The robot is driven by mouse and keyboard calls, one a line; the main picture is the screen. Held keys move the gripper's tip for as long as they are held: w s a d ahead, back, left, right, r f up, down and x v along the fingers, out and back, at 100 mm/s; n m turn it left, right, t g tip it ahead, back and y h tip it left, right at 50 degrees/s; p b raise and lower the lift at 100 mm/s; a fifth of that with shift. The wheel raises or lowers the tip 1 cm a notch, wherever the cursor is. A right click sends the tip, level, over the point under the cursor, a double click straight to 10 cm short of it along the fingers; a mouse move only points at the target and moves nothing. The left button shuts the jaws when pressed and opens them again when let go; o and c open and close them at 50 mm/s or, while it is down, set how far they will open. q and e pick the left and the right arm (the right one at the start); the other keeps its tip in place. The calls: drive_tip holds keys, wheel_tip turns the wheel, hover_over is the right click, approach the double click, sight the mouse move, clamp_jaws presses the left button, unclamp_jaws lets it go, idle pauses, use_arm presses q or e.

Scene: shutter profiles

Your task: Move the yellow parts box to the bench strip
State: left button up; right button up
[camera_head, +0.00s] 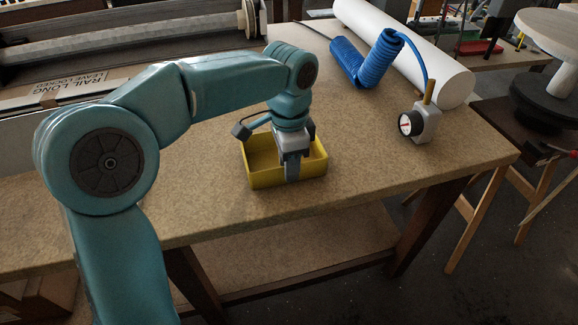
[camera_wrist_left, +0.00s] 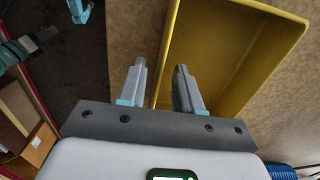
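The yellow parts box (camera_head: 265,178) is an open, empty-looking tray on the tan bench top (camera_head: 215,205), near its front edge. My left gripper (camera_head: 291,172) points down at the box's front wall. In the left wrist view, its two fingers (camera_wrist_left: 161,75) are apart, one on each side of the wall of the yellow box (camera_wrist_left: 225,50). Gaps show between the fingers and the wall, so the gripper is open. No separately marked strip can be made out on the bench. My right gripper is not in view.
A pressure gauge on a grey block (camera_head: 420,122), a coiled blue hose (camera_head: 365,62) and a white roll (camera_head: 420,58) lie to the right and back. A long machine with a rail sign (camera_head: 75,88) stands at the left. Bench to the right of the box is clear.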

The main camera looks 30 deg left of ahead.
use_arm(q)
wheel_tip(320, 180, up, 10)
drive_tip(key=p, duration=0.2)
drive_tip(key=shift+s, duration=0.1)
idle(0.5)
